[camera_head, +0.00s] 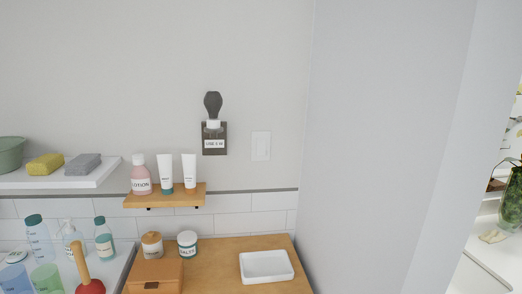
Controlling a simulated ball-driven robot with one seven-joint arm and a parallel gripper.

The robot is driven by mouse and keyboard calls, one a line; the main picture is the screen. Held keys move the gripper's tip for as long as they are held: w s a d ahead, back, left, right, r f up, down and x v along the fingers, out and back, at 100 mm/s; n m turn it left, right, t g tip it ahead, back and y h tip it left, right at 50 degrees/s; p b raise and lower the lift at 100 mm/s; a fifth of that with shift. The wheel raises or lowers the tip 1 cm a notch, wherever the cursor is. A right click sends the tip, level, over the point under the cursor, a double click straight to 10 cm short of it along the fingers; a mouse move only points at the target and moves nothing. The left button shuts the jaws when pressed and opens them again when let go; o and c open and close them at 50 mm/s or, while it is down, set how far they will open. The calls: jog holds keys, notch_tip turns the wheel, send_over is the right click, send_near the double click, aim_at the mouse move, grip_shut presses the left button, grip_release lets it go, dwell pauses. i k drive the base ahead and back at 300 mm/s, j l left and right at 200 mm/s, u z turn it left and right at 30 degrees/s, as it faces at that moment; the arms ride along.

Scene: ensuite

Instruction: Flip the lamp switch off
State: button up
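A white rectangular wall switch (261,146) is on the grey wall, right of centre and a little above the wooden shelf's height. Just left of it hangs a dark wall fixture (214,137) with a rounded dark top and a small white label; whether this is a lamp I cannot tell. The switch's on or off position is too small to tell. My gripper is not in view.
A small wooden shelf (165,196) holds a pink lotion bottle (141,177) and two white tubes. Below, a wooden counter (220,263) holds jars, a box and a white tray (266,266). A wall corner projects at right.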

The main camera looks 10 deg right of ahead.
aim_at(260, 141)
jog(key=i, duration=1.1)
jog(key=i+j, duration=0.15)
jog(key=i, duration=1)
jog(key=l+z, duration=0.05)
